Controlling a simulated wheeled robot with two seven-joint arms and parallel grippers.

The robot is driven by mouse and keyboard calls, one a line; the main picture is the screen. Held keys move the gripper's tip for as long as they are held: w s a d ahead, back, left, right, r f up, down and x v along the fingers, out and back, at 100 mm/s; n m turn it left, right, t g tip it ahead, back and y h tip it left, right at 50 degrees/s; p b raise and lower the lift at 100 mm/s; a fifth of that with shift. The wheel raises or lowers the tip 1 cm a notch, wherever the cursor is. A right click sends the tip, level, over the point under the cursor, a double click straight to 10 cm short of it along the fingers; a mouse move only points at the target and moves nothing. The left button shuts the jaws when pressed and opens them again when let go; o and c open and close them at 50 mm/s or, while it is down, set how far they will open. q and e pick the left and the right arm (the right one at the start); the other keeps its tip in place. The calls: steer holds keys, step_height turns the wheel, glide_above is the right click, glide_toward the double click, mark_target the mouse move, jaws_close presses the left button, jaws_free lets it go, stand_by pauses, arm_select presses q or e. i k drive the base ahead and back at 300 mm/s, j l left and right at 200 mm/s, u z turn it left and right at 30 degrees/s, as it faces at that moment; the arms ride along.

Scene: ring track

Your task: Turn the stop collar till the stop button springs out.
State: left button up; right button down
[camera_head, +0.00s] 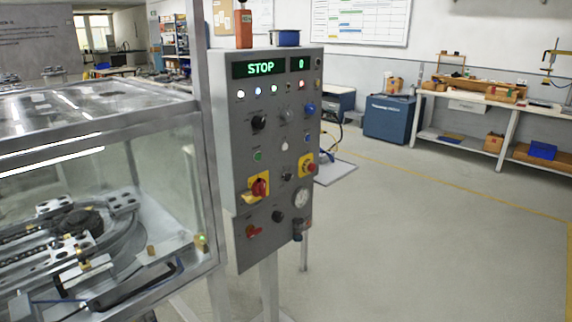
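The grey control panel (268,125) stands upright in the middle of the head view. Its display (259,69) reads "STOP" in green, and a smaller display (298,64) beside it reads "0". The red stop button (310,168) sits on a yellow plate at the panel's right side, below the middle. Its collar is too small to make out apart from the button. I cannot tell whether the button is in or out. A red rotary handle (259,187) on a yellow plate sits lower left of it. Neither of my grippers is in view.
A glass-walled enclosure (160,170) with the ring track (110,235) stands at the left. A metal post (205,150) runs up beside the panel. A gauge (301,197) and red lever (254,231) are low on the panel. The floor to the right is clear; a workbench (475,98) stands beyond.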

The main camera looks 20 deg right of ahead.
mark_target(305, 166)
steer(key=i+l+u, duration=0.2)
steer(key=l, duration=0.35)
steer(key=l+u, duration=0.2)
steer(key=l, duration=0.3)
steer(key=i+l+u, duration=0.25)
steer(key=l, duration=0.35)
steer(key=l+u, duration=0.2)
steer(key=l, duration=3.65)
